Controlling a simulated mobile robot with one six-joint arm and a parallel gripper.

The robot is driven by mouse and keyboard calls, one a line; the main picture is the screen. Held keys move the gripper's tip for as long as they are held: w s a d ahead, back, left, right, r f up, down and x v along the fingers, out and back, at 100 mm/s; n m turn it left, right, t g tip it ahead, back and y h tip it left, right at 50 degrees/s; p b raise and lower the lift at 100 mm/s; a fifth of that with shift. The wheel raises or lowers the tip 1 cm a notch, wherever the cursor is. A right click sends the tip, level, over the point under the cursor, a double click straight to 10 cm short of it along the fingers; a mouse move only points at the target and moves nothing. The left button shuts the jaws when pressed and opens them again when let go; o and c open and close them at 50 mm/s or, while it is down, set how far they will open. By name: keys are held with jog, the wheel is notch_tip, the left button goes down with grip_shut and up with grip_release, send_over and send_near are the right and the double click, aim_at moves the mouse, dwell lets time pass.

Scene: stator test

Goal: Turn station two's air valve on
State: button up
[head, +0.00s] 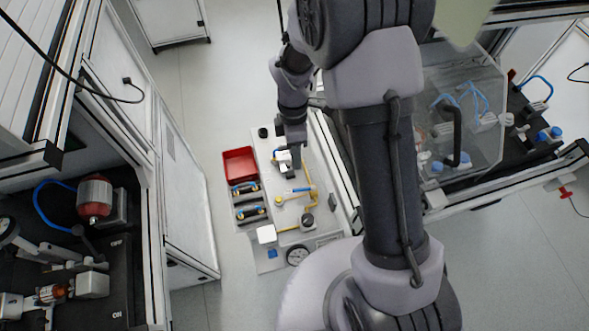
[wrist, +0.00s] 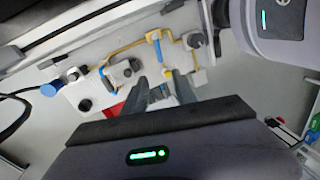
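A pale panel with yellow pipes (head: 308,200) lies below my arm in the head view. A valve with a blue handle (head: 300,190) sits on the pipe just below my gripper (head: 290,166). In the wrist view, one blue handle (wrist: 157,50) stands beyond the fingertips and another blue handle (wrist: 107,80) lies to the left. My gripper (wrist: 162,84) has its fingers apart, with a small white and yellow part visible between them. I see no contact with a handle. I cannot tell which valve is station two's.
A red bin (head: 240,164) and dark trays (head: 249,212) line the panel's left side. A round gauge (head: 297,255) and a black knob (head: 307,220) are near its lower end. A clear-walled enclosure (head: 475,110) stands at right, a white cabinet (head: 182,190) at left.

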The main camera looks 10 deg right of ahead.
jog(key=b, duration=0.4)
send_over(296, 185)
jog(key=s, duration=0.3)
jog(key=f, duration=1.3)
jog(key=shift+s+a, duration=0.1)
jog(key=shift+a, duration=0.2)
grip_shut()
